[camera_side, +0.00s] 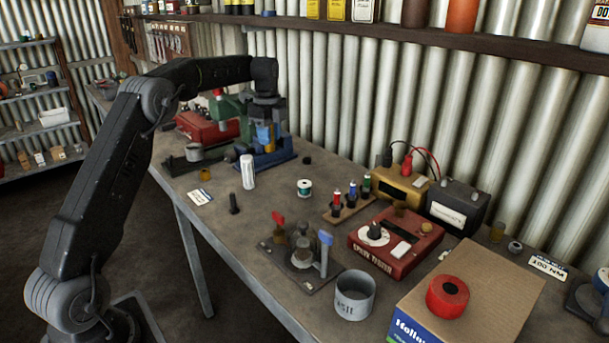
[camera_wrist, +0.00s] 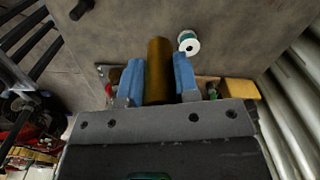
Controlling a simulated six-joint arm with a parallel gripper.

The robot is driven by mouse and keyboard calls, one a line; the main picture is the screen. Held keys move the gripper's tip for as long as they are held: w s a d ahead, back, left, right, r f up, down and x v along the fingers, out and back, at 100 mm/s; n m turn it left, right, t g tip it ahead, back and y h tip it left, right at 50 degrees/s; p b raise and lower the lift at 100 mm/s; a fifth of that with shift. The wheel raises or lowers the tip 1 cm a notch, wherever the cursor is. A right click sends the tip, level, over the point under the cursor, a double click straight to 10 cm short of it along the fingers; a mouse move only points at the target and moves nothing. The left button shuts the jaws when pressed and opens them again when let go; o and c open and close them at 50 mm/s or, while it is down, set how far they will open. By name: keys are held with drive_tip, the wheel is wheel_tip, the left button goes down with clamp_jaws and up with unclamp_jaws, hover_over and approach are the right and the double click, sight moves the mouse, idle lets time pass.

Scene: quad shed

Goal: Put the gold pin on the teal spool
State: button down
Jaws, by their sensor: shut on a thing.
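My gripper (camera_side: 264,138) is at the back of the bench, above a blue base. In the wrist view, its blue fingers (camera_wrist: 158,78) are shut on the gold pin (camera_wrist: 158,68), a brownish-gold cylinder. In the side view, the pin (camera_side: 269,147) shows only as a small gold patch by the fingers. The teal spool (camera_side: 304,188) has white ends and stands on the bench, apart from my gripper, to its right and nearer the camera. The spool also shows in the wrist view (camera_wrist: 189,42), just right of the pin.
A white cylinder (camera_side: 247,172) and a dark upright peg (camera_side: 234,204) stand left of the spool. A rack of coloured-top items (camera_side: 350,200) and a red tester box (camera_side: 395,243) lie to its right. The bench around the spool is clear.

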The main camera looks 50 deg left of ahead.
drive_tip(key=w+d+f, duration=0.3)
drive_tip(key=w+d, duration=0.1)
drive_tip(key=w+d+f, duration=0.2)
drive_tip(key=d, duration=0.1)
drive_tip(key=shift+w+f, duration=0.35)
drive_tip(key=shift+f, duration=1.95)
drive_tip(key=c, duration=0.9)
unclamp_jaws()
drive_tip(key=shift+f, duration=0.2)
drive_tip(key=shift+o, duration=0.2)
